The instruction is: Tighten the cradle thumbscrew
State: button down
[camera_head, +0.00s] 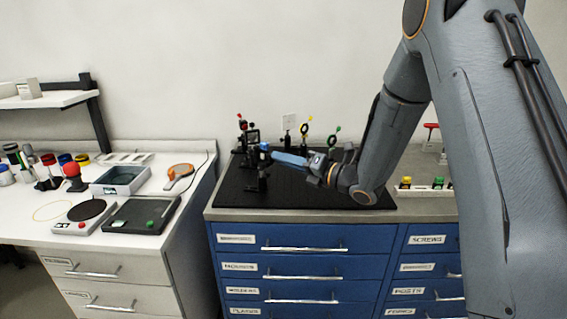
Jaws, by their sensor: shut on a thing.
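My gripper (312,163) reaches in from the right over the black breadboard and is shut on a slim blue bar-shaped thing (290,158). The bar points left, tilted slightly upward. Its far end is close to a small blue knob (264,147) at the top of a black post mount (258,178). I cannot tell whether bar and knob touch. The mount may be the cradle, but it is too small to be sure. No thumbscrew can be made out clearly. My gripper's fingertips are small and partly hidden in this view.
The black breadboard (300,196) lies on a blue drawer cabinet (305,258). Behind stand small optics mounts with red (241,122), yellow (305,128) and green (336,132) parts. A white bench (30,218) on the left carries trays. My arm covers the right side.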

jog(key=m+p, duration=0.1)
jog(key=m, duration=2.6)
jog(key=shift+f+m, duration=0.15)
jog(key=shift+m, duration=0.25)
jog(key=c, duration=1.7)
grip_release()
jog(key=shift+c, duration=0.2)
jog(key=b+v, duration=0.2)
jog(key=v, duration=0.6)
